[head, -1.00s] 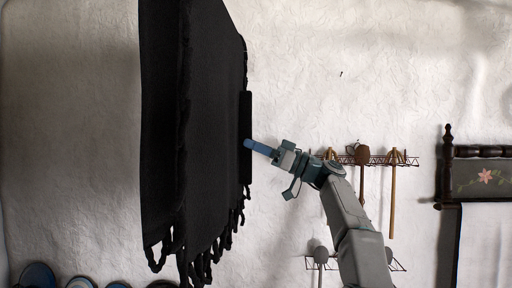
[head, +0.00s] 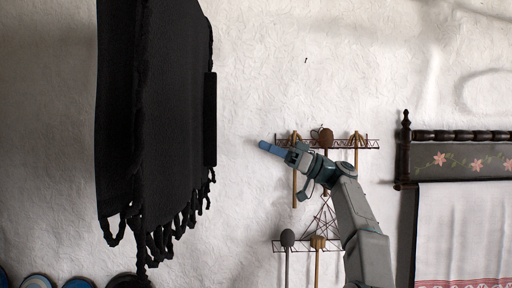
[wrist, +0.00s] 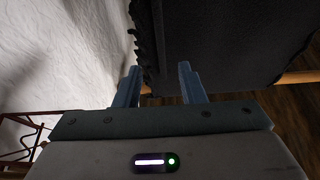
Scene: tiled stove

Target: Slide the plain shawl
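The plain black shawl (head: 160,120) hangs at the left of the head view, with a tasselled fringe along its lower end and a ropey edge. A narrow dark strip (head: 210,120) stands at its right side. My gripper (head: 264,147) is to the right of the shawl, with bare wall showing between them. In the wrist view the two blue fingers of my gripper (wrist: 159,67) are spread with nothing held between them. The shawl (wrist: 225,40) shows beyond the fingertips, its fringed edge in line with the gap. How the shawl is hung is out of view.
A wall rack (head: 330,142) with hanging wooden utensils is behind my arm, and a lower rack (head: 300,245) is below. A dark painted shelf (head: 460,160) with a white cloth (head: 465,225) is at right. Blue plates (head: 40,281) are at lower left.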

